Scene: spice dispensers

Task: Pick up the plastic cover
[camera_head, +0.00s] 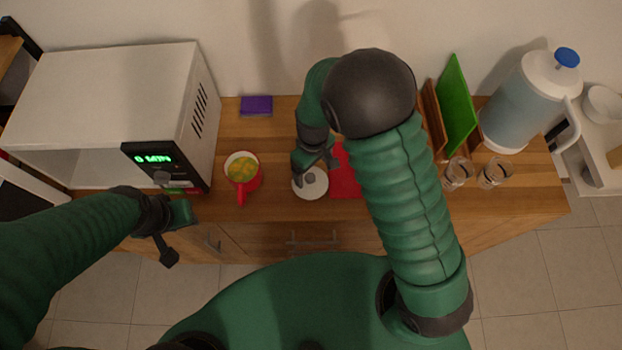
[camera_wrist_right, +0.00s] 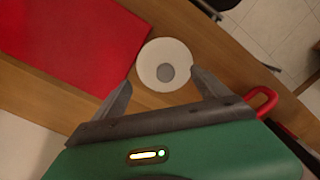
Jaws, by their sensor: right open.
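The plastic cover (camera_head: 316,190) appears to be the round white lid with a grey knob, lying flat on the wooden counter. It also shows in the right wrist view (camera_wrist_right: 150,58), where its grey knob sits at its centre. My right gripper (camera_head: 313,168) is over the cover and partly hides it in the head view. In the right wrist view the right gripper's fingers (camera_wrist_right: 161,84) are spread, one on each side of the cover's near edge, with nothing held. My left gripper (camera_head: 172,235) is in front of the microwave, away from the cover; its jaw opening is unclear.
A red pot (camera_head: 242,181) with yellow contents stands left of the cover. A red mat or board (camera_head: 345,178) lies right of it, partly behind my arm. A microwave (camera_head: 112,95) is at left; glass jars (camera_head: 494,174) and a pitcher (camera_head: 522,107) stand at right.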

